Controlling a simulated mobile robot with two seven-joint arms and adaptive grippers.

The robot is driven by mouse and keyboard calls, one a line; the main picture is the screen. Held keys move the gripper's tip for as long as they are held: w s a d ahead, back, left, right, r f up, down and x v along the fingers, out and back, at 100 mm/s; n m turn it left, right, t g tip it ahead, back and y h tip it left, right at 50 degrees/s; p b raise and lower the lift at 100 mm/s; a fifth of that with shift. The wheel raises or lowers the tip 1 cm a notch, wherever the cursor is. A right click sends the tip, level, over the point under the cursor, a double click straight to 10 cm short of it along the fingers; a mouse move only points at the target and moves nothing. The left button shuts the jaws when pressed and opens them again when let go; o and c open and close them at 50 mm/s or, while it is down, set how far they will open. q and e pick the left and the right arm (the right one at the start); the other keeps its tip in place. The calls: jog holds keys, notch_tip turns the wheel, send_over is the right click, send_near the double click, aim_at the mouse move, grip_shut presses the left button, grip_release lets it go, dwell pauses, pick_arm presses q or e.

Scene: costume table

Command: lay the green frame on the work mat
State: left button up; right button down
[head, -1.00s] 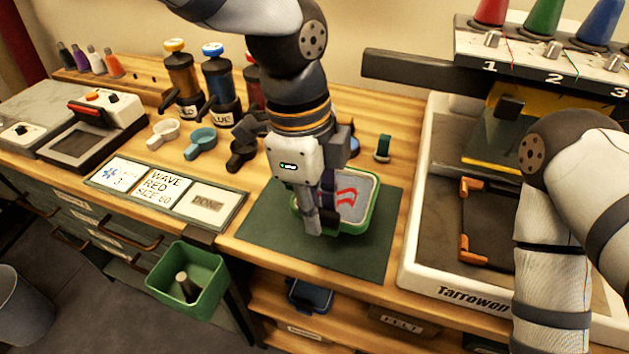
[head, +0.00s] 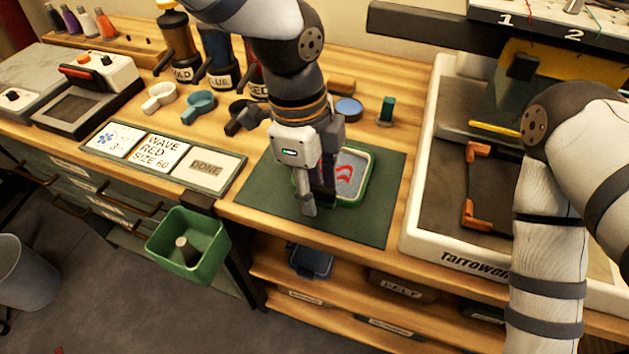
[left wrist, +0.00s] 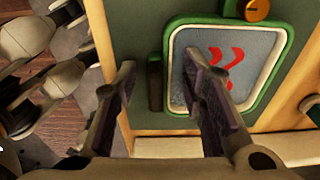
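The green frame (head: 367,182), with a grey screen bearing red wavy marks, lies on the dark green work mat (head: 262,202). It looks flat, inside the mat's edges. My left gripper (head: 316,203) is low over the frame's left side and hides part of it in the head view. In the left wrist view the fingers of the left gripper (left wrist: 167,72) stand apart. A dark green grip on the side of the frame (left wrist: 289,52) shows between them, with a gap visible beside it. My right arm enters from the right; its gripper is out of view.
The white-rimmed press station (head: 412,225) stands right of the mat. A card tray (head: 222,155) lies to the left, with a green bin (head: 200,262) hanging at the table's front edge. Cups (head: 200,106) and a green-and-black stamp (head: 387,110) stand behind.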

pick_arm(q)
jog(key=shift+r, duration=0.1)
